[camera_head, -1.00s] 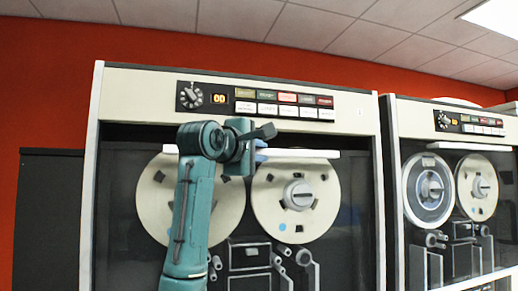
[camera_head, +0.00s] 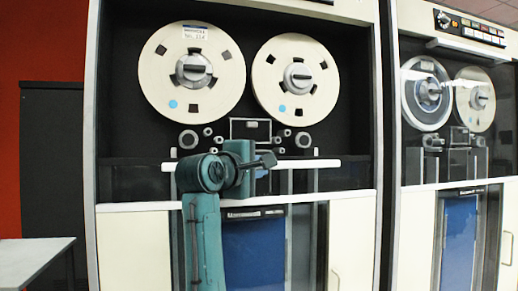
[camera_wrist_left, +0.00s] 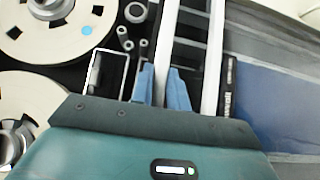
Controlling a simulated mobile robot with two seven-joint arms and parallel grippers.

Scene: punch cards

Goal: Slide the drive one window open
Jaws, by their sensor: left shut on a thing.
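Drive one (camera_head: 90,110) is the large cabinet with two cream reels (camera_head: 192,72). Its window's white handle bar (camera_head: 320,163) lies level below both reels, just above the lower cabinet doors. The reels show uncovered above it. My left gripper (camera_head: 258,165) is at the middle of the bar, with its fingers mostly hidden by my wrist. In the left wrist view, the blue fingers (camera_wrist_left: 162,80) are shut around the bar (camera_wrist_left: 168,25). My right gripper is not in view.
A second tape drive (camera_head: 388,110) stands close on the right, with its handle bar (camera_head: 465,48) high up. A grey table (camera_head: 35,262) is at the lower left. A dark cabinet (camera_head: 50,150) stands left of drive one.

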